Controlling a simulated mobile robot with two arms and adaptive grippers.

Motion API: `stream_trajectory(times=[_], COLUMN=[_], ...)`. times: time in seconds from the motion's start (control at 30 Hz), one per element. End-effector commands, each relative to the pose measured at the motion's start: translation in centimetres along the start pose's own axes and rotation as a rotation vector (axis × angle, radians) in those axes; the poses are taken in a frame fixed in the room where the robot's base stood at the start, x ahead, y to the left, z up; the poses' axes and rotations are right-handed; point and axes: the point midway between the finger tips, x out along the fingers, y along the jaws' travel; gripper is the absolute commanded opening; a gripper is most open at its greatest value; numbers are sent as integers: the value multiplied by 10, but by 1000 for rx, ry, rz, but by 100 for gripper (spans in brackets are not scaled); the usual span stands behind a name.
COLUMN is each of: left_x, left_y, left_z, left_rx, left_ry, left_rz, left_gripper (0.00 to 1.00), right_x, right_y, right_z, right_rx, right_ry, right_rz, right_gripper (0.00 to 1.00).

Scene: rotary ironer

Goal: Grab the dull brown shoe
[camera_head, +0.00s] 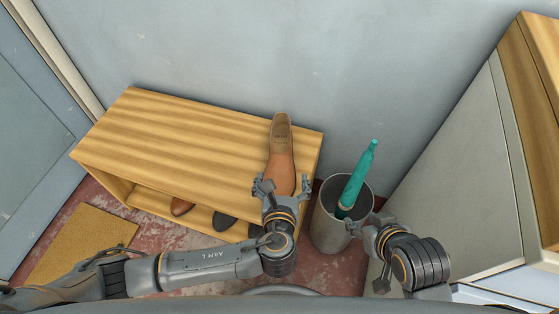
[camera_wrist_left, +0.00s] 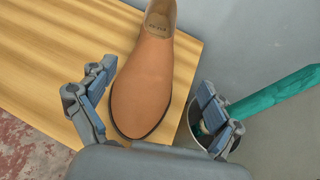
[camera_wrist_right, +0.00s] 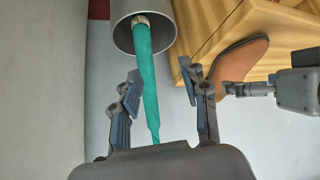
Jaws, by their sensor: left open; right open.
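A dull brown shoe (camera_head: 281,155) lies on top of the wooden shoe bench, near its right end, with its toe toward me. It fills the middle of the left wrist view (camera_wrist_left: 148,85), its toe between the finger pads. My left gripper (camera_head: 278,188) is open around the toe end; I cannot tell whether a finger touches it. In the right wrist view the shoe (camera_wrist_right: 240,60) shows at the right. My right gripper (camera_head: 368,222) is open beside the bin; its fingers (camera_wrist_right: 165,105) have the umbrella between them in view, with no grasp seen.
The wooden bench (camera_head: 180,130) holds more shoes on its lower shelf (camera_head: 181,207). A grey metal bin (camera_head: 328,228) with a teal umbrella (camera_head: 357,180) stands right of the bench. A mat (camera_head: 80,245) lies at left. Walls stand behind, and a grey cabinet (camera_head: 460,160) at right.

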Motion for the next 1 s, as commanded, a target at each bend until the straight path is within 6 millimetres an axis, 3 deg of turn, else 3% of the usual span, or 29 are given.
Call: stream_trajectory(times=[0.33,0.73,1.0], left_x=[42,60,81], left_y=[0,2,7], left_z=[-2,0,2], left_rx=[-2,-4,-3], left_ry=[1,1,0], left_rz=[0,0,0], left_gripper=[90,90,90], right_x=[4,-4,-27], right_y=[-9,-14,-20], right_z=[-69,-102,-145], right_rx=[-6,-7,-6], right_ry=[339,510,772], right_rz=[-19,-30,-46], right_gripper=[45,45,45])
